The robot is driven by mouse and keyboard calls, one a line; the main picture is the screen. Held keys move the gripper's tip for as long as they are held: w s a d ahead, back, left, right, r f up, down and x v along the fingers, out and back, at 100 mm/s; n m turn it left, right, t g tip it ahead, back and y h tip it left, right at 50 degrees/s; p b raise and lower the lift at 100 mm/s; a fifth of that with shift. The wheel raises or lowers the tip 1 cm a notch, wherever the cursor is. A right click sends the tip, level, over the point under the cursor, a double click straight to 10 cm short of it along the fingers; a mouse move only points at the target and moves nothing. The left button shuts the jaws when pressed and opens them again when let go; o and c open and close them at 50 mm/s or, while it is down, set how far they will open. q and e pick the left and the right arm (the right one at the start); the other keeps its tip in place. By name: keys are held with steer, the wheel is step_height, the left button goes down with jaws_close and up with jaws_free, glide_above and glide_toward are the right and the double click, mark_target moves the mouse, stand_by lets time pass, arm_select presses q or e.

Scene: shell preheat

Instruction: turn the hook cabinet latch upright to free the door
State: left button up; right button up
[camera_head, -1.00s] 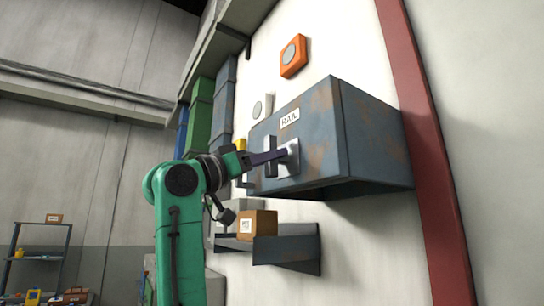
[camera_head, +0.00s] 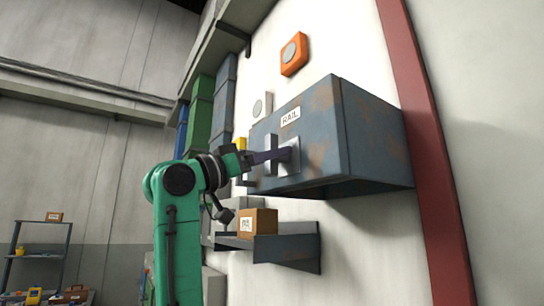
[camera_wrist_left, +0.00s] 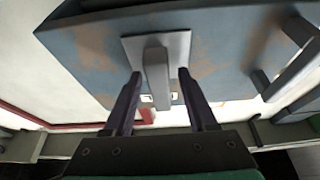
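The cabinet (camera_head: 365,140) is a blue-grey, rust-patched wall box labelled RAIL. Its pale latch plate (camera_head: 293,170) is on the front face, and the plate also shows in the wrist view (camera_wrist_left: 178,48). The grey latch bar (camera_wrist_left: 157,78) stands out from the plate, lengthwise up and down in the wrist view. My left gripper (camera_wrist_left: 160,74) is open, with one dark purple finger on each side of the bar and visible gaps between. In the head view, the left gripper (camera_head: 284,154) reaches the plate and largely hides the latch. My right gripper is not in view.
An upright grey handle (camera_head: 271,150) is beside the plate, close to my fingers. Below the cabinet, a brown box (camera_head: 257,223) sits on a wall shelf (camera_head: 288,250). An orange wall box (camera_head: 294,54) is above. A red post (camera_head: 425,130) stands right of the cabinet.

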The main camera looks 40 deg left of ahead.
arm_select(q)
steer(key=shift+s, duration=0.1)
steer(key=b+v, duration=0.6)
steer(key=v, duration=0.8)
steer(key=shift+f+b, duration=0.2)
steer(key=shift+b, duration=0.2)
steer(key=shift+s, duration=0.1)
steer(key=shift+a, duration=0.1)
